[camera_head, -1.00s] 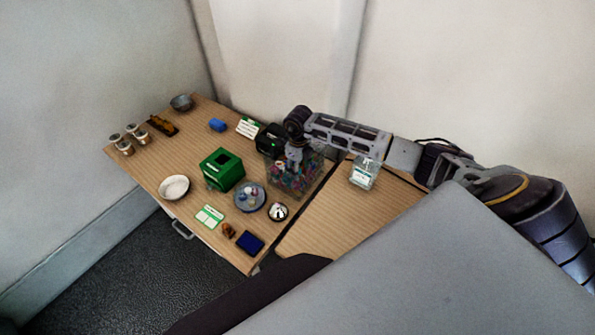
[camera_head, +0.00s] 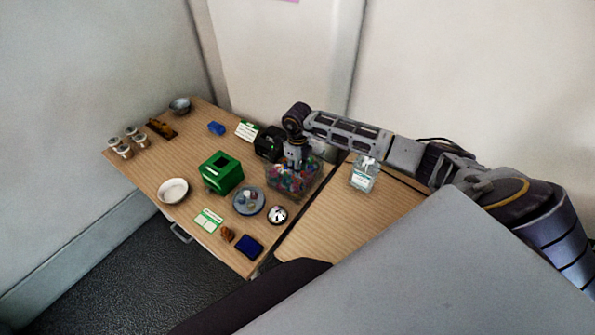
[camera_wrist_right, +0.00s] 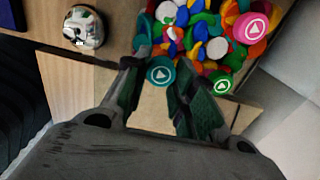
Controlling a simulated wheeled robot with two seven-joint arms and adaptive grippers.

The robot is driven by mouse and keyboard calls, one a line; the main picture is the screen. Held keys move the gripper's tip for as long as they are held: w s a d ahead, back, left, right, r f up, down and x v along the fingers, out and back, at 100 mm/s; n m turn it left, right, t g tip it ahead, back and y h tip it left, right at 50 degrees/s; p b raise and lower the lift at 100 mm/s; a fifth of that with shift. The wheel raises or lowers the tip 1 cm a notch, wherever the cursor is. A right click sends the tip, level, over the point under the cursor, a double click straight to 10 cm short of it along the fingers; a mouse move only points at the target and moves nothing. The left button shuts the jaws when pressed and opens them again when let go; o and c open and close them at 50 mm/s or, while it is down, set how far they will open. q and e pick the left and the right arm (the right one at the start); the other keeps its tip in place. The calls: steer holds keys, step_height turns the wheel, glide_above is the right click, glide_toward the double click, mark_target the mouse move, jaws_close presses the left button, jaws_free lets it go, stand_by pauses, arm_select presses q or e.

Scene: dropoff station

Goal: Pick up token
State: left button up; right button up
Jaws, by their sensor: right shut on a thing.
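Loose round tokens in many colours fill a clear bin (camera_head: 318,180), and the heap also shows at the top of the right wrist view (camera_wrist_right: 205,35). My right gripper (camera_head: 294,168) points down at the bin. In the right wrist view its two dark fingers are shut on a teal token (camera_wrist_right: 159,71) with a white triangle mark. The token is at the fingertips, beside the heap in the picture; its height above the heap is unclear. A pink token (camera_wrist_right: 251,28) and a green token (camera_wrist_right: 222,86) with the same kind of mark lie nearby. My left gripper is not in view.
A green box (camera_head: 221,172) with a square opening stands left of the bin. A plate (camera_head: 248,201) with small items and a silver bell (camera_head: 277,214) are in front. The right table's front part is bare.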

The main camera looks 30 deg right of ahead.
step_height(320, 180, up, 8)
steer(key=shift+r+b, duration=0.1)
steer(key=shift+b, duration=0.55)
stand_by(0.3)
